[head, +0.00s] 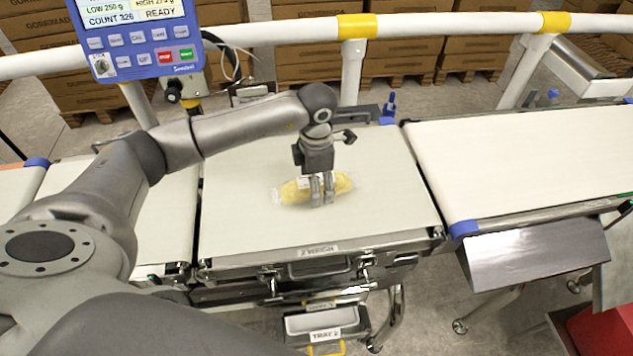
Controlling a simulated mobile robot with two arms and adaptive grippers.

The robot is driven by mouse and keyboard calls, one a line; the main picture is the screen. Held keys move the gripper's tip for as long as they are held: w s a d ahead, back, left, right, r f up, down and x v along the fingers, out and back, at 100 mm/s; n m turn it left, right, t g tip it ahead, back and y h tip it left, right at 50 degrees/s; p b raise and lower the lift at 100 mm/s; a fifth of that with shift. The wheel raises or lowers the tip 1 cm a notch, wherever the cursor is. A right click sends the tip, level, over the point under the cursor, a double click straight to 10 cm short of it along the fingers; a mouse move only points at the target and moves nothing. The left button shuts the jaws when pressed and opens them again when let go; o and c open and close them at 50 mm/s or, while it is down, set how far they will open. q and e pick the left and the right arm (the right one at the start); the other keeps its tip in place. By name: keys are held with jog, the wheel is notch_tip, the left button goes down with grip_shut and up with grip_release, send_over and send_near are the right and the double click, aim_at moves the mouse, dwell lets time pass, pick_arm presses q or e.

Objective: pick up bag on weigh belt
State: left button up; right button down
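A clear bag with yellow contents (296,192) lies flat on the cream weigh belt (240,224), near its middle. A small white label shows on the bag's left part. My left gripper (322,203) points down over the bag, with its fingertips at the bag's right half and hiding part of it. The two fingers are a small gap apart. I cannot tell whether they press on the bag or only stand over or beside it. My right gripper is not in view.
A bare outfeed belt (530,160) lies to the right across a narrow gap. A blue display panel (135,38) stands at upper left. A white rail (440,25) with yellow bands runs behind. A tray (326,320) is below the front edge. The belt around the bag is clear.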

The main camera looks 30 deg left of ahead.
pick_arm(q)
jog(key=shift+f, duration=0.5)
jog(key=c, duration=1.3)
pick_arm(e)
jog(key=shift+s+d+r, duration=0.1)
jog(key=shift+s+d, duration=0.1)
